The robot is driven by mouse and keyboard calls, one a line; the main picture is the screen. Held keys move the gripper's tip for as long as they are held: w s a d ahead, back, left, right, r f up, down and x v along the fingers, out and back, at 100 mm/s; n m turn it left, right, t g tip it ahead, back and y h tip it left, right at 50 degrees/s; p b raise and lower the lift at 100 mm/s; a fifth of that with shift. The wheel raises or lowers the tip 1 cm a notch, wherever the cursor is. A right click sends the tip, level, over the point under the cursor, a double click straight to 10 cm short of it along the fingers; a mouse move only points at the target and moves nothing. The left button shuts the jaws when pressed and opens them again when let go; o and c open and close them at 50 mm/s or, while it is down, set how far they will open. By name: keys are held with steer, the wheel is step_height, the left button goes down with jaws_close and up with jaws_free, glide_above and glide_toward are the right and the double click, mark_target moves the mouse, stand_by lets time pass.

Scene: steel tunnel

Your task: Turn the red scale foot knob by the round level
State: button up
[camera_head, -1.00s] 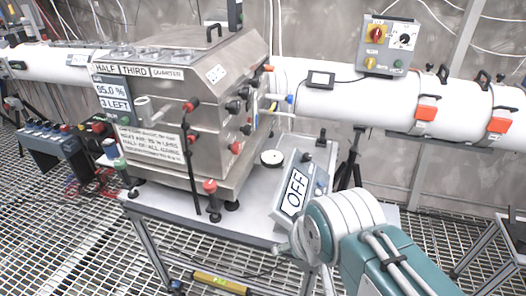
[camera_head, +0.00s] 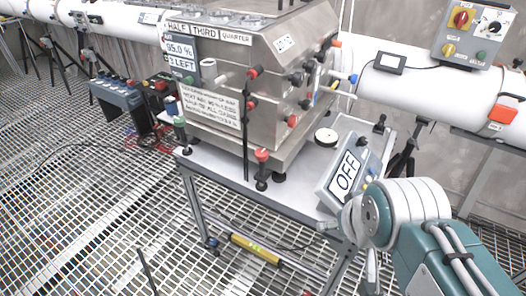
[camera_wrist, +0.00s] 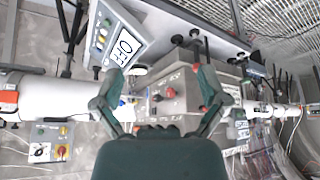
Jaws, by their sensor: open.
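A red knob (camera_head: 262,155) stands on a short post at the front corner of the scale table, above a black foot. The round level (camera_head: 326,136), a small pale disc with a dark rim, lies on the table top to its right. I cannot surely pick out either in the wrist view. My gripper (camera_wrist: 160,73) is open and empty, its two fingers spread wide. In the head view my arm is at the lower right, with the gripper largely hidden, right of the red knob and apart from it.
A grey box with an OFF display (camera_head: 346,172) sits at the table's right edge, close to my arm; it also shows in the wrist view (camera_wrist: 124,47). A steel machine (camera_head: 225,75) with several knobs fills the table's back. A yellow cylinder (camera_head: 255,248) lies low under the table.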

stand_by(0.3)
steer(key=n+t+y, duration=0.3)
steer(key=t, duration=0.5)
glide_toward(264, 159)
steer(key=d+r, duration=0.1)
steer(key=d, duration=0.3)
steer(key=w+a+f+t+y, duration=0.1)
steer(key=a+f+t+y, duration=0.2)
steer(key=f, duration=0.1)
steer(key=shift+n, duration=0.4)
steer(key=x, duration=1.1)
steer(key=c, duration=1.2)
